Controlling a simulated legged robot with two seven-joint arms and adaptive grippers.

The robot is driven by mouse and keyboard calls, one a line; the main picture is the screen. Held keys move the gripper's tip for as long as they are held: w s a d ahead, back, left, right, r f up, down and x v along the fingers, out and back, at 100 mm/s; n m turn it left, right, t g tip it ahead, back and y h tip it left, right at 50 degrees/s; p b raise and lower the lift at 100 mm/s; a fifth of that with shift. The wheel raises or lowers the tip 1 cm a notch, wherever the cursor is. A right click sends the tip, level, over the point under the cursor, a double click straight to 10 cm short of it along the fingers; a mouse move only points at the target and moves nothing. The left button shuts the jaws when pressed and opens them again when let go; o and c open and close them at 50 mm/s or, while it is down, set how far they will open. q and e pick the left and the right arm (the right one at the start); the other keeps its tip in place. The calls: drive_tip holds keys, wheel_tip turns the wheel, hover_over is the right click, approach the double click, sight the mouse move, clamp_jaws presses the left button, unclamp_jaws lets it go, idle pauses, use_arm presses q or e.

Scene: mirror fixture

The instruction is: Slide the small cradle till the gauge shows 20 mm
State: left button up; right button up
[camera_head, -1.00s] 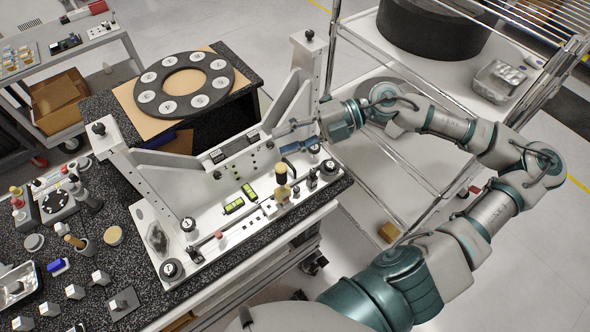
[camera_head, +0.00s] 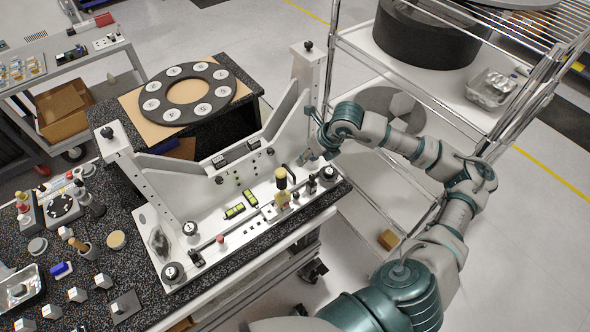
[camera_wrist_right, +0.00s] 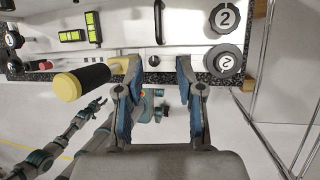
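The white fixture (camera_head: 150,213) stands on the dark bench top. Along its front runs a rail (camera_head: 208,243) with a small red knob (camera_head: 220,239). A yellow post with a black collar (camera_head: 282,182) stands toward the right; its rounded yellow end (camera_wrist_right: 68,87) is large in the wrist view. I cannot tell which part is the small cradle, and no gauge reading is legible. My right gripper (camera_wrist_right: 158,80) is open and empty, right of the post, near the plate's front edge. My left gripper (camera_wrist_right: 96,104) is small in the wrist view, its fingers apart, away from the fixture.
Green-yellow levels (camera_head: 235,211) lie behind the rail. A ring with several white discs (camera_head: 150,104) is at the back. Loose blocks (camera_head: 103,279) crowd the bench's left. A wire rack (camera_head: 440,100) stands right.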

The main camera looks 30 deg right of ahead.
drive_tip(key=p, duration=0.1)
hover_over(295, 171)
drive_tip(key=s+a, duration=0.2)
drive_tip(key=s, duration=0.2)
drive_tip(key=f, duration=0.9)
drive_tip(key=shift+w+a+f, duration=0.2)
drive_tip(key=shift+f, duration=0.1)
clamp_jaws()
